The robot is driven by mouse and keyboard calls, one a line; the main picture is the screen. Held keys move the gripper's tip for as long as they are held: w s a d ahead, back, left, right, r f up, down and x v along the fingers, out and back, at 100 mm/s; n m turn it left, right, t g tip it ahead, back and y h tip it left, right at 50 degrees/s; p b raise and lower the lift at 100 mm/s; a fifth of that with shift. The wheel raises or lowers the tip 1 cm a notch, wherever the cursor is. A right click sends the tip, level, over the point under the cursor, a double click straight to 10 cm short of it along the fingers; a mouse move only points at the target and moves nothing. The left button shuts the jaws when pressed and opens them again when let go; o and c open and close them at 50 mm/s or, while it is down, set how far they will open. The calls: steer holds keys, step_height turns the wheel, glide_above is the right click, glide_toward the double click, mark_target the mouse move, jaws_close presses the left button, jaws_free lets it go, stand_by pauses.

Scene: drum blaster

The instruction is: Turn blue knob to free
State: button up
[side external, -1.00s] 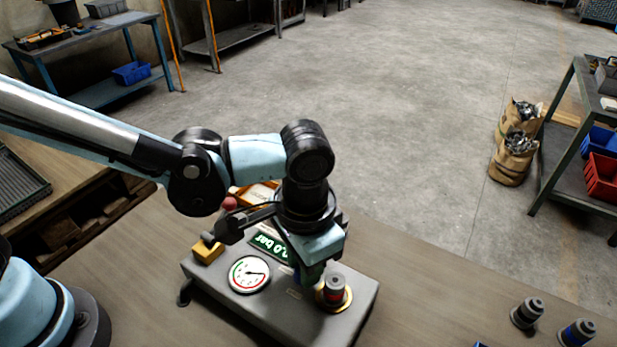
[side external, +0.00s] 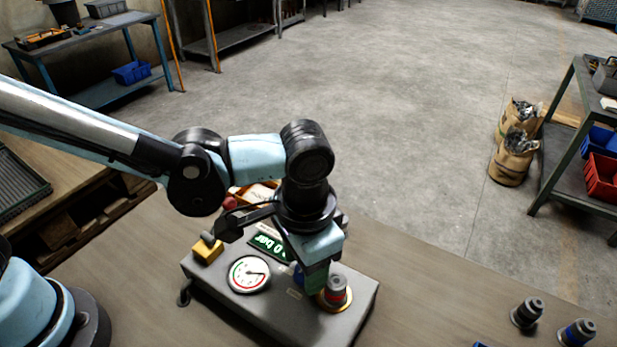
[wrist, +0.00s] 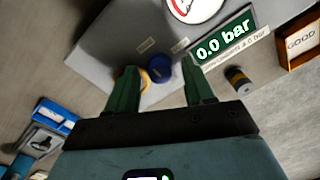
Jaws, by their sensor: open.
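The blue knob (wrist: 159,68) sits on the grey control box (wrist: 105,35) and shows between my fingers in the wrist view. Only a small part of the blue knob (side external: 298,276) shows beside the fingers in the side view. My gripper (wrist: 160,70) is open, with one green finger on each side of the knob. I cannot tell whether either finger touches it. In the side view my gripper (side external: 313,280) points down close above the box. The knob's markings are too small to read.
Two drums (side external: 527,313) (side external: 577,333) stand at the table's right.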

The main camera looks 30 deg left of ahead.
steer(key=m, duration=1.7)
steer(key=shift+m+h, duration=0.3)
step_height(320, 180, up, 12)
steer(key=a, duration=0.1)
steer(key=a+f+n+t, duration=0.2)
steer(key=a+n+t, duration=0.1)
steer(key=a+n, duration=0.8)
steer(key=w+a+f+n+t, duration=0.1)
steer(key=a+f+n+t, duration=0.2)
steer(key=a+n, duration=0.9)
steer(key=shift+a+t, duration=0.5)
steer(key=shift+a, duration=0.55)
